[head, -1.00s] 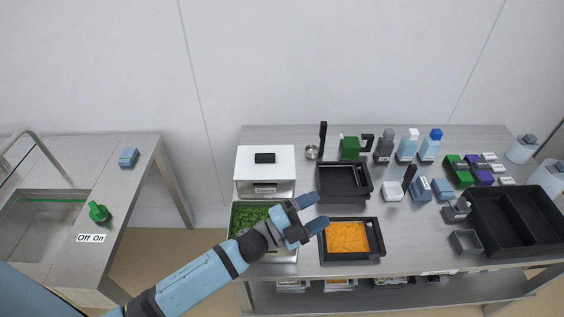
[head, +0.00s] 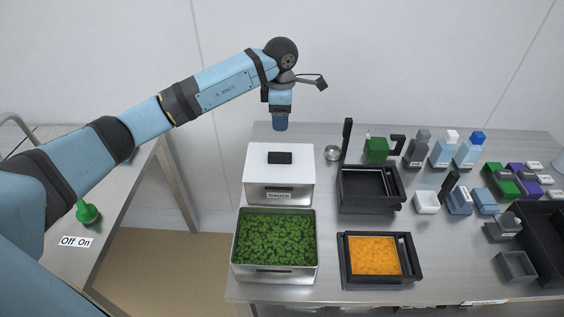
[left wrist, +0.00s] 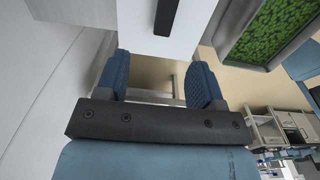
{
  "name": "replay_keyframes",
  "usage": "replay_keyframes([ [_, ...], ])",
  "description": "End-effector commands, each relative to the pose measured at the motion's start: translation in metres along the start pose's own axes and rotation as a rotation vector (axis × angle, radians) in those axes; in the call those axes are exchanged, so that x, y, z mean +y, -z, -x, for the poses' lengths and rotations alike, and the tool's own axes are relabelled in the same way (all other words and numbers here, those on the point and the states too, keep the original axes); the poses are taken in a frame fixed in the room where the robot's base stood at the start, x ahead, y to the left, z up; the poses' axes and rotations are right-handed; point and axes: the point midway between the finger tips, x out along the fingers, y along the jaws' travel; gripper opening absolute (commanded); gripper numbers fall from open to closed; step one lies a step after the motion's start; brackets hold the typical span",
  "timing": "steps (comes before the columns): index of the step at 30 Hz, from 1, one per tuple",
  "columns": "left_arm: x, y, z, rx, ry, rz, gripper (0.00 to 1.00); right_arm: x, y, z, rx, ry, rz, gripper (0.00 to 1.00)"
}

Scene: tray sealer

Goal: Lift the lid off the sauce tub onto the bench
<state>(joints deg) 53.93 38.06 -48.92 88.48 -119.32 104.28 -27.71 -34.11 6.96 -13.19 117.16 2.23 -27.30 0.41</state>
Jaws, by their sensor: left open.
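The sauce tub (head: 265,197) is a steel box labelled "SAUCE" on the left part of the bench. Its white lid (head: 262,177) lies flat on it, with a black block handle (head: 280,157) on top. My left gripper (head: 280,124) points down and shows just above the lid's far edge in the head view, apart from the handle. In the left wrist view my left gripper (left wrist: 160,78) is open with nothing between its fingers. There the lid (left wrist: 135,28) and handle (left wrist: 167,16) are at the top, beyond the fingertips. My right gripper is not in view.
A tub of green pieces (head: 274,239) stands in front of the sauce tub. A black tray (head: 370,206), an orange-filled tray (head: 347,281) and a ladle (head: 333,153) are to the right. Several bottles and blocks stand farther right. Bare bench (head: 328,220) shows between tub and trays.

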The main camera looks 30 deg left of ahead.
Motion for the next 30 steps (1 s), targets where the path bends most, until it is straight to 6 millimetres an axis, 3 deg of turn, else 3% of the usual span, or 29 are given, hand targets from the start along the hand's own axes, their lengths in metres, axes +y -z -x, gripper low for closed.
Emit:
replay_keyframes([
  [9,-0.003,-0.001,-0.061,-0.001,0.006,-0.001,0.62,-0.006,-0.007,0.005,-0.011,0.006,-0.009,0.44],
  [19,-0.005,-0.003,-0.085,-0.003,0.006,-0.002,0.62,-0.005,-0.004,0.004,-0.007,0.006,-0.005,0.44],
  [27,-0.009,-0.004,-0.123,-0.003,0.006,-0.001,0.62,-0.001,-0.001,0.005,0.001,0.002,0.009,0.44],
  [30,-0.009,-0.004,-0.128,-0.005,0.004,-0.001,0.62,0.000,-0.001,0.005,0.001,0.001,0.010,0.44],
])
